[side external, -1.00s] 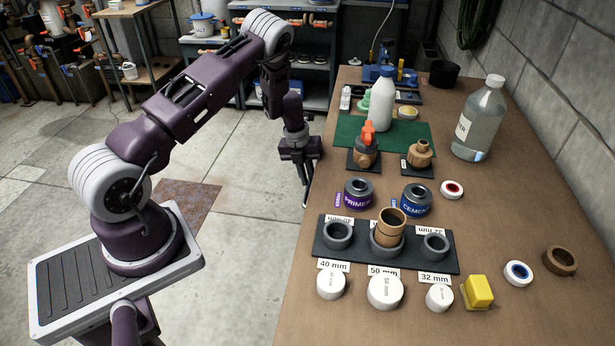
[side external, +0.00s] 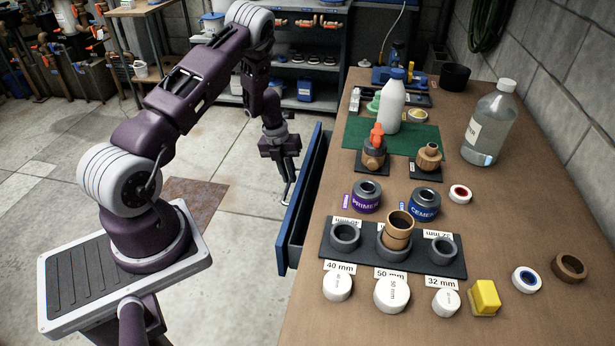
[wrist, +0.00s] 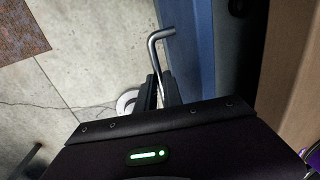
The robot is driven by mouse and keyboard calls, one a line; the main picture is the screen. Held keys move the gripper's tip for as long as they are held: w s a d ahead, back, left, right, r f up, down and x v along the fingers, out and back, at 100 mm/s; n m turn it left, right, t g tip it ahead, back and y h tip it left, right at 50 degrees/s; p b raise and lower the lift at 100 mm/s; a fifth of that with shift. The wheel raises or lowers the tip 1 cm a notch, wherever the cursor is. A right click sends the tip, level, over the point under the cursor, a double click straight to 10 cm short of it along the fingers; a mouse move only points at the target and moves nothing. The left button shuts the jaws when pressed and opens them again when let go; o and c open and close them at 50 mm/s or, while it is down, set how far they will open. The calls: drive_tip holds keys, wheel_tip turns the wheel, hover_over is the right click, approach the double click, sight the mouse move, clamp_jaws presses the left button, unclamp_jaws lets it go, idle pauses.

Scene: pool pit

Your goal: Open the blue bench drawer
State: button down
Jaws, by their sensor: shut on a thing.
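The blue bench drawer (side external: 301,198) stands partly pulled out from the left side of the wooden bench. Its blue front faces left and a dark gap shows behind it. In the wrist view the blue drawer front (wrist: 188,60) runs beside a bent metal handle (wrist: 155,42). My gripper (side external: 287,192) is at the drawer's outer face. In the wrist view my gripper's dark fingers (wrist: 158,90) are shut on the handle bar. The drawer's inside is mostly hidden by the bench top and the drawer front.
The bench top (side external: 540,225) holds a white bottle (side external: 391,108), a clear bottle (side external: 488,125), primer and cement cans, a black fitting board (side external: 325,245), white caps and a yellow block (side external: 485,297). The floor left of the drawer (side external: 240,245) is clear.

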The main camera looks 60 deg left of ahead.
drive_tip(key=s+a, duration=1.7)
drive_tip(key=shift+a, duration=0.2)
drive_tip(key=shift+s, duration=0.1)
drive_tip(key=c, duration=1.8)
unclamp_jaws()
drive_tip(key=shift+o, duration=0.2)
wheel_tip(320, 180, up, 7)
drive_tip(key=s, duration=0.1)
drive_tip(key=shift+a, duration=0.45)
